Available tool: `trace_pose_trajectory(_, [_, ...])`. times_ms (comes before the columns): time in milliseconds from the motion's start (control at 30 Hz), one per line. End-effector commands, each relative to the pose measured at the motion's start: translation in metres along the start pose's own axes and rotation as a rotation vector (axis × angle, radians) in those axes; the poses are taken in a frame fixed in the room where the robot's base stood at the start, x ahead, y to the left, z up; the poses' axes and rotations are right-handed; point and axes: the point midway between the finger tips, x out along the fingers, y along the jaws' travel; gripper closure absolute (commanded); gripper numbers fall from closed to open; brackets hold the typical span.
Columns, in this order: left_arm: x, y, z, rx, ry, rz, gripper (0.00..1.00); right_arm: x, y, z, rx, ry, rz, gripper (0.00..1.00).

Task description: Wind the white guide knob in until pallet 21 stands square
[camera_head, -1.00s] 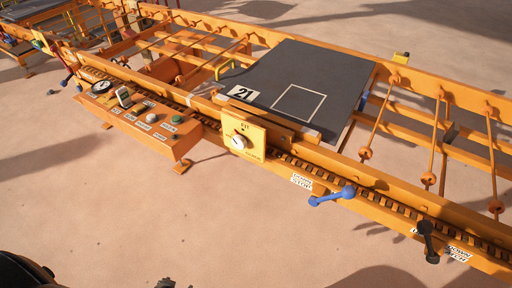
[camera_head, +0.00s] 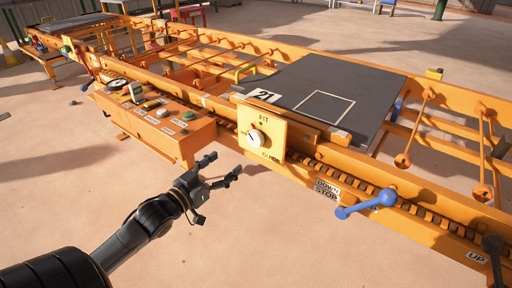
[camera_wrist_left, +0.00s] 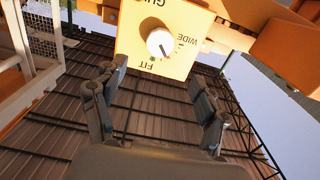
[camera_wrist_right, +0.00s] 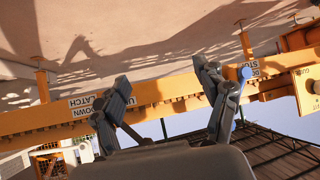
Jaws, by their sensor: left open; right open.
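The white guide knob (camera_head: 255,138) sits on a yellow plate (camera_head: 272,126) marked FIT, on the near rail of the orange conveyor. It also shows in the left wrist view (camera_wrist_left: 160,43), its dark pointer between the WIDE and FIT marks. Pallet 21 (camera_head: 377,92), a dark grey slab with a white square outline, lies on the conveyor behind the plate. I cannot tell whether it is square. My left gripper (camera_head: 226,165) is open and empty, short of the knob and to its lower left. My right gripper (camera_wrist_right: 172,82) is open and empty in the right wrist view.
An orange control panel (camera_head: 160,121) with buttons and a gauge stands left of the knob. A blue-handled lever (camera_head: 366,205) sticks out at the right near DOWN STOP, with a black lever (camera_head: 494,246) beyond. The floor in front is clear.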

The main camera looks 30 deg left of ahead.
Motion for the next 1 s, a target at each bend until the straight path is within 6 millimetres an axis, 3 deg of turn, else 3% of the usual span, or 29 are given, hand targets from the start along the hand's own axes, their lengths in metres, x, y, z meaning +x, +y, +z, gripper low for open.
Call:
trace_pose_trajectory(267, [0.049,0.0,0.0,0.002,0.005,0.0,0.27,0.005,-0.008,-0.052,-0.001,0.273,-0.017,0.27])
trace_pose_trajectory(600, [0.105,-0.001,0.001,0.001,0.002,-0.001,0.27,-0.014,-0.016,-0.114,0.002,0.619,-0.038,0.27])
trace_pose_trajectory(800, [0.123,-0.001,0.001,0.001,0.0,-0.001,0.27,-0.026,-0.019,-0.132,0.004,0.733,-0.045,0.27])
trace_pose_trajectory(1000, [0.127,0.0,0.001,0.001,-0.002,-0.001,0.27,-0.03,-0.02,-0.137,0.005,0.763,-0.047,0.27])
